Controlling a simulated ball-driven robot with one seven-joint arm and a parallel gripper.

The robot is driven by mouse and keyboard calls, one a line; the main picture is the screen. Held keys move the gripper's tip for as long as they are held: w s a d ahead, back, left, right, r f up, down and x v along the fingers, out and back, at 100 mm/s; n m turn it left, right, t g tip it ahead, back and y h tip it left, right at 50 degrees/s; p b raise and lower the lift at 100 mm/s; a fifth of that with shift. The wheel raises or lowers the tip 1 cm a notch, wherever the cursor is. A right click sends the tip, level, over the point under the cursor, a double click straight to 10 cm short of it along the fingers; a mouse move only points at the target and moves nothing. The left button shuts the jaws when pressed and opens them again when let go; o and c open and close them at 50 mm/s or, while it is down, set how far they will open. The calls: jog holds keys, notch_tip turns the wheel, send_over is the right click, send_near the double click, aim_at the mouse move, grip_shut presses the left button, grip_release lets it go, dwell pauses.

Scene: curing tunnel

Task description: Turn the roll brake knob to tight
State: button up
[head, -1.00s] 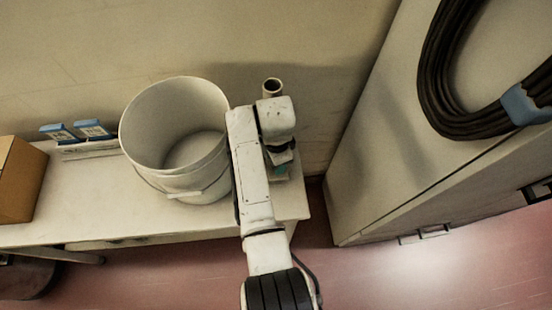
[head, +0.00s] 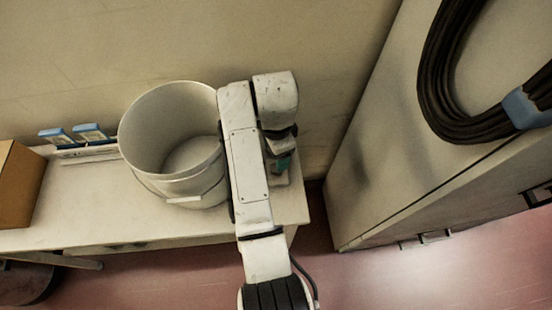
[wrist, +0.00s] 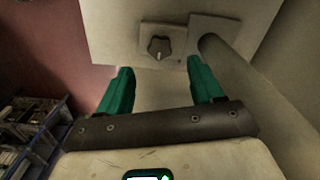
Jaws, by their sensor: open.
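The roll brake knob (wrist: 159,46) shows in the wrist view as a small grey lobed knob on a square plate, fixed to the pale bench surface (wrist: 112,22). My gripper (wrist: 160,66) is open, with its two teal fingers apart and nothing between them. The knob lies beyond the fingertips, roughly in line with the gap, and does not look touched. In the head view my gripper (head: 283,163) is over the right end of the bench, and the knob is hidden. I cannot read any tight or loose marking.
A round post (wrist: 225,62) on its own plate stands close to the knob, near the right finger. A white bucket (head: 150,120) stands left of my arm. A cardboard box (head: 18,185) is at far left. A pale cabinet (head: 365,190) with coiled cable (head: 435,95) is at right.

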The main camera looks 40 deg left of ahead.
jog(key=shift+r, duration=1.55)
